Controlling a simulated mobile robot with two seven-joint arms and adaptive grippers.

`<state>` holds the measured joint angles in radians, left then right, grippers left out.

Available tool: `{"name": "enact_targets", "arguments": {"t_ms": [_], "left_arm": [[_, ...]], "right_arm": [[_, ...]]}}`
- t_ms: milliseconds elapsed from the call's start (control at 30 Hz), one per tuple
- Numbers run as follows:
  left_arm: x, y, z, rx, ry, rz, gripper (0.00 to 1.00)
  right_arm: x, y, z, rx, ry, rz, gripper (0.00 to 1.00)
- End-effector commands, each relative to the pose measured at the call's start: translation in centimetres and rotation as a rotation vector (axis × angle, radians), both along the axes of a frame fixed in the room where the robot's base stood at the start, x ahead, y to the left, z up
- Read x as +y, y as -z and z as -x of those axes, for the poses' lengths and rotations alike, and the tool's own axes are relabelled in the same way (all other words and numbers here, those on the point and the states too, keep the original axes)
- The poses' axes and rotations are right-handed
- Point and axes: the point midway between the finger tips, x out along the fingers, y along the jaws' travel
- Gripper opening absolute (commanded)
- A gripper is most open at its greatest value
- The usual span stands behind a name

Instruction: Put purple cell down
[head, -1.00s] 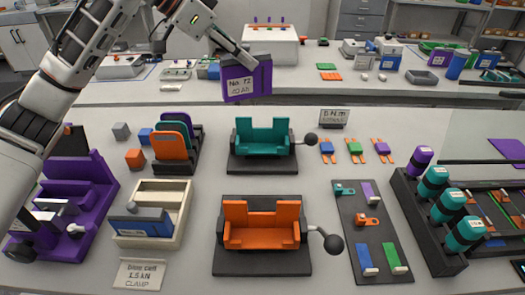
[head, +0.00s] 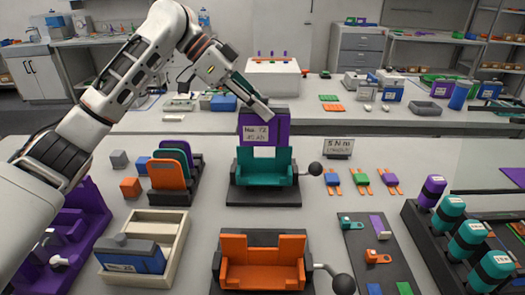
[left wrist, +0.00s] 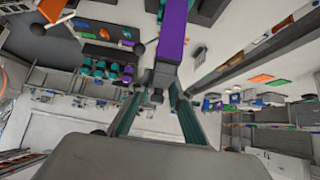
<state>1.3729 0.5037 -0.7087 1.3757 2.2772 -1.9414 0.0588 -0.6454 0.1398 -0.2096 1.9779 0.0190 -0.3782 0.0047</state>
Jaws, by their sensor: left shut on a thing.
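The purple cell (head: 263,127), with a pale label, is upright at the teal clamp nest (head: 265,168) in the head view. Its lower part is hidden by the teal back, so I cannot tell whether it touches the nest. My left gripper (head: 261,108) is shut on the cell's upper part, reaching in from above left. In the left wrist view the purple cell (left wrist: 172,30) extends away beyond the gripper fingers (left wrist: 155,98). My right gripper is not in view.
An orange nest (head: 262,262) with a lever stands in front of the teal one. A rack of coloured plates (head: 168,170) and a cream tray (head: 180,235) are to the left. Small coloured parts (head: 360,178) and a cell rack (head: 425,225) are to the right.

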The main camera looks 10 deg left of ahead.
Motion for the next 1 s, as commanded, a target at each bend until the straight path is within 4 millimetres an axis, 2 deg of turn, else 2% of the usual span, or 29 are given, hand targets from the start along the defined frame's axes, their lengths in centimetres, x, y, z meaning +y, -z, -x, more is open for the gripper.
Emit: {"name": "enact_targets", "arguments": {"t_ms": [33,100,300,567,800,1000], "left_arm": [[-0.1,1.4,0.0,0.003,0.001,0.005,0.0],[-0.1,2.9,0.0,0.003,0.0,0.006,0.0],[-0.1,5.6,0.0,0.0,-0.001,0.004,0.0],[-0.1,6.9,0.0,-0.001,0.0,0.005,0.0],[-0.1,10.2,0.0,0.0,0.0,0.005,0.0],[0.0,10.4,0.0,-0.004,-0.001,0.003,0.0]], "right_arm": [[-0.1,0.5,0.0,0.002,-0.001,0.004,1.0],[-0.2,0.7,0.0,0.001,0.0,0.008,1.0],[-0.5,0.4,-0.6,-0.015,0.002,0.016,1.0],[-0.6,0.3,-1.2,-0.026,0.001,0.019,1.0],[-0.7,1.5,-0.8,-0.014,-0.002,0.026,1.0],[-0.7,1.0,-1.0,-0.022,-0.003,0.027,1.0]]}}
